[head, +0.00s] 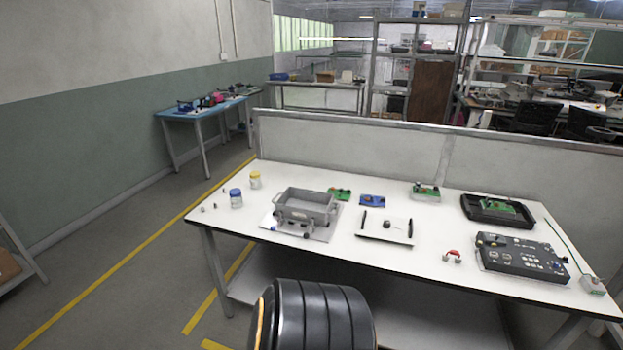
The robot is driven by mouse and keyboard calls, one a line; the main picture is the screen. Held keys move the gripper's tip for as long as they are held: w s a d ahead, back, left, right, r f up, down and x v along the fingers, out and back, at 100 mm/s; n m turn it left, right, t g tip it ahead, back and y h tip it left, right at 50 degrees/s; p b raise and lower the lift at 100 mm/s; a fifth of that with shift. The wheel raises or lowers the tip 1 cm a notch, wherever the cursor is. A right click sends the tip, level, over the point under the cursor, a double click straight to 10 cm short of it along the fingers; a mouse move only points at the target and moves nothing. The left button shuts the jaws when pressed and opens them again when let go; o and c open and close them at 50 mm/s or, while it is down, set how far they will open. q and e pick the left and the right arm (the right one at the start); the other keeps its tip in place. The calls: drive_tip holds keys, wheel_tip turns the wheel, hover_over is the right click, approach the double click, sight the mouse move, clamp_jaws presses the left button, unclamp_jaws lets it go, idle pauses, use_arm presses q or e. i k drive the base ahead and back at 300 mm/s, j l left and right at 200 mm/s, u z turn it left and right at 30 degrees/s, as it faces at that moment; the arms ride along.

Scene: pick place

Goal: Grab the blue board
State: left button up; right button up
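A small blue board (372,200) lies on the white table (340,254), toward the back and middle. It sits to the right of a green board (339,194) and behind a white plate with dark side pieces (385,229). It looks flat on the table, and nothing covers it. Neither of my grippers shows in the head view.
A grey metal fixture (306,206) stands left of the blue board. Another green board (425,191), a black tray (497,211) and a black panel box (521,257) are to the right. A low partition (350,148) runs behind the table.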

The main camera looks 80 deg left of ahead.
sight(365, 200)
drive_tip(key=u, duration=2.4)
